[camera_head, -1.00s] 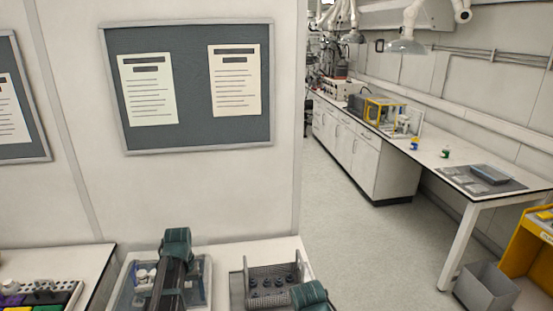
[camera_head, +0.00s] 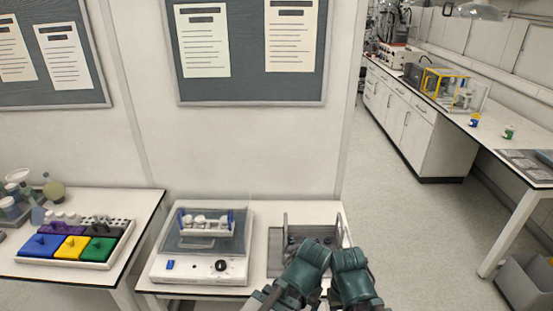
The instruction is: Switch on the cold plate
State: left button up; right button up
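A white bench unit (camera_head: 198,268) stands on the middle table. It has a blue rocker switch (camera_head: 170,265) at the left of its front and a black knob (camera_head: 221,265) at the right. A clear tray-like top (camera_head: 180,243) sits on it, with a blue-ended rack of white-capped vials (camera_head: 206,222). No label names it as the cold plate, and I cannot tell whether the switch is on. Teal joints of my two arms show at the bottom, right of the unit and in front of a grey basket. My fingertips do not show.
The grey wire basket (camera_head: 276,244) with dark items stands right of the unit, partly hidden by my arms. A rack with blue, yellow, green and purple blocks (camera_head: 108,260) is on the left table. A notice-board wall rises behind. Open floor (camera_head: 415,225) lies to the right.

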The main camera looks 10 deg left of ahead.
aim_at(171, 262)
jog(key=k+u, duration=0.1)
jog(key=u, duration=1.35)
jog(key=i+l+u, duration=0.1)
jog(key=i, duration=0.25)
jog(key=i+l+u, duration=0.1)
jog(key=i+l, duration=0.2)
jog(key=i, duration=0.05)
